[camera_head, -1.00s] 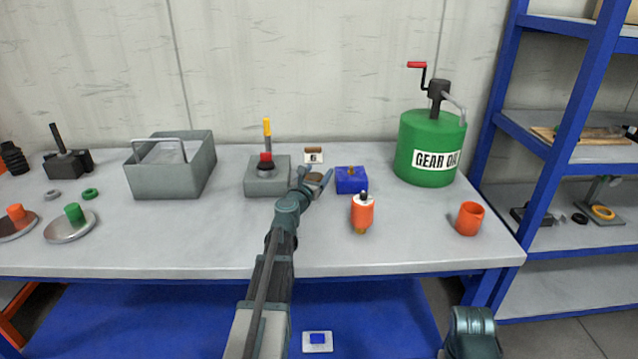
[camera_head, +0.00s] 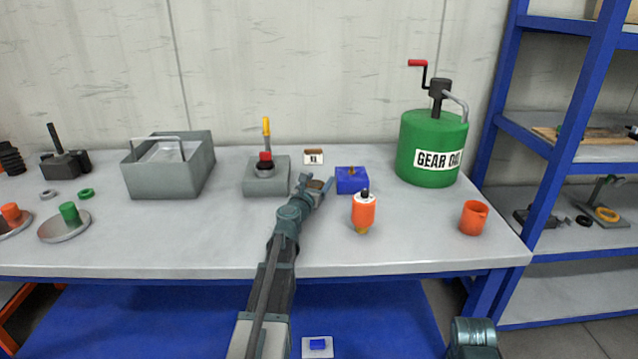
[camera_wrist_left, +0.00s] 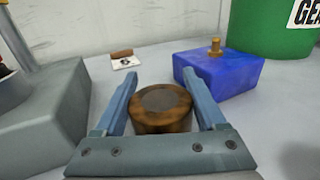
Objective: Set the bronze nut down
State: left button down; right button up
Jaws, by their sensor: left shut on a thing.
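The bronze nut (camera_wrist_left: 161,108) is a squat, brown, round-looking piece between the fingers of my left gripper (camera_wrist_left: 162,92) in the left wrist view. The fingers are shut on its sides. In the head view the nut (camera_head: 316,185) shows small at the tip of my left gripper (camera_head: 315,184), just left of the blue block. I cannot tell whether its underside touches the table. My right gripper is out of view; only part of my right arm shows at the bottom right.
A grey jack base (camera_head: 266,188) with a yellow-tipped rod stands left of the nut. A blue block (camera_head: 352,182) with a small bronze bolt is close on the right. A small card (camera_head: 313,159) is behind. An orange bottle (camera_head: 363,213) stands front right. Bare table lies in front.

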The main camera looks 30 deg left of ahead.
pick_arm(q)
jog(key=shift+f, duration=0.15)
jog(key=shift+c, duration=1.2)
grip_release()
jog(key=shift+r, duration=0.2)
